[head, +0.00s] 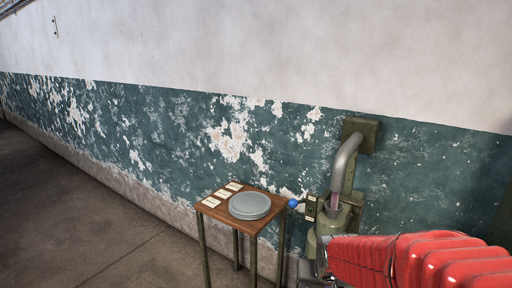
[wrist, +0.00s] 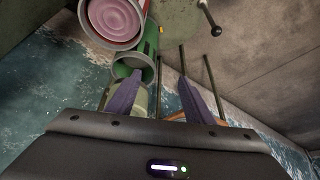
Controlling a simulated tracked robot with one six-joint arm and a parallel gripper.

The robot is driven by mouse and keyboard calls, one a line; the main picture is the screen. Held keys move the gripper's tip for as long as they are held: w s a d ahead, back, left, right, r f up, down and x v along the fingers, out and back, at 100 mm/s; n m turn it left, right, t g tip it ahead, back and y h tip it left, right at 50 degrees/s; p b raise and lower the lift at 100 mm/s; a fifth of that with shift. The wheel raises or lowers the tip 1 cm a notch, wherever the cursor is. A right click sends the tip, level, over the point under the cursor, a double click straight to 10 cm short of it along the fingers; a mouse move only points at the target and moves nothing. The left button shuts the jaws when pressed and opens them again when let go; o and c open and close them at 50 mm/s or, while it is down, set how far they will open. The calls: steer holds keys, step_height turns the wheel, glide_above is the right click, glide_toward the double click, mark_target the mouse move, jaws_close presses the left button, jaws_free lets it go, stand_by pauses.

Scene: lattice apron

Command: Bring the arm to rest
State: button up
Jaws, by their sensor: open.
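My gripper (wrist: 160,85) shows in the wrist view as two dark purple fingers standing apart, with nothing held between them. Beyond the fingers are a green open-ended cylinder (wrist: 146,62) and a round pipe end with a pink face (wrist: 116,16). In the head view my red ribbed arm reaches in from the lower right, and its far end is beside the green machine (head: 325,222). I cannot make out the fingers in that view. Whether they touch anything is unclear.
A small wooden table (head: 222,213) holds a grey round lid or plate stack (head: 249,204) and three pale cards (head: 222,193). A blue knob (head: 292,203) sits between table and machine. A bent grey pipe (head: 345,160) joins the wall. Floor at left is clear.

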steer(key=s+r, duration=0.6)
steer(key=s, duration=0.4)
steer(key=s+r+n, duration=0.1)
steer(key=s+r, duration=0.5)
steer(key=s, duration=0.4)
steer(key=shift+a+r, duration=0.15)
